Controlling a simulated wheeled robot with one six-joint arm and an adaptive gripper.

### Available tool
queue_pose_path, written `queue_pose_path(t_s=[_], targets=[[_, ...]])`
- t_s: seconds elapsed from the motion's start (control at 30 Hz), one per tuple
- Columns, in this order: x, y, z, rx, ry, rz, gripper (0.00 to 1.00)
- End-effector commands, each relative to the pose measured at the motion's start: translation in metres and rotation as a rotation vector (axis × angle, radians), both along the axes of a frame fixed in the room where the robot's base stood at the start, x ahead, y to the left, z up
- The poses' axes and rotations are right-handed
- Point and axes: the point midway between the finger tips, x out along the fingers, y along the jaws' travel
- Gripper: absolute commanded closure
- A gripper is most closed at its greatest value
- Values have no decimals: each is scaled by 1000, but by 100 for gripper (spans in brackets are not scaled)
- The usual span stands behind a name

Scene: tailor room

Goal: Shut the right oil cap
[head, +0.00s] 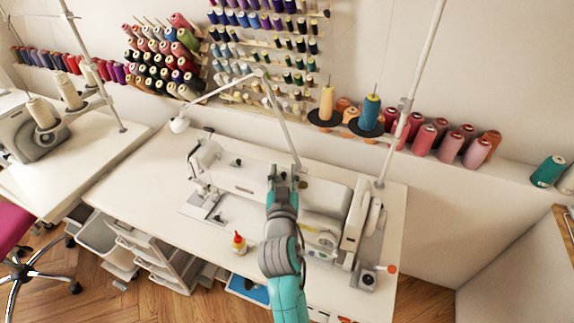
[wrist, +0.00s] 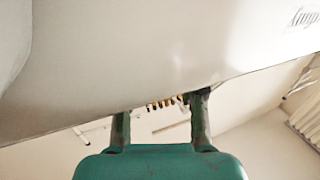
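The white sewing machine (head: 240,178) stands on the white table. A small dark part (head: 238,162) sits on top of its arm, left of my gripper; I cannot tell if it is an oil cap. My gripper (head: 283,172) is over the top of the machine, right of that part. In the wrist view, my gripper's fingers (wrist: 161,108) are spread apart with nothing seen held between them. The machine's white body (wrist: 120,55) fills the upper part of that view, close to the fingertips. The right oil cap cannot be made out; my gripper may hide it.
A thin lamp arm (head: 275,110) rises just behind my gripper. A thread stand pole (head: 405,110) with two cones stands to the right. A yellow bottle with a red tip (head: 239,243) stands on the table (head: 150,190) in front. The table's left part is clear.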

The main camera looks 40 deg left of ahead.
Motion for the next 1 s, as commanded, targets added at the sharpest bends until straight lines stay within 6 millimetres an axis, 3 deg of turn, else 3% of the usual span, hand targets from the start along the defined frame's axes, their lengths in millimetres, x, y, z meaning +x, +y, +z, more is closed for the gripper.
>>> queue_pose_path(t_s=[0.23, 0.37, 0.4, 1.0], targets=[[0, 0, 0, 0, 0, 0, 63], [0, 0, 0, 0, 0, 0, 96], [0, 0, 0, 0, 0, 0, 100], [-1, 2, 0, -2, -1, -78, 100]])
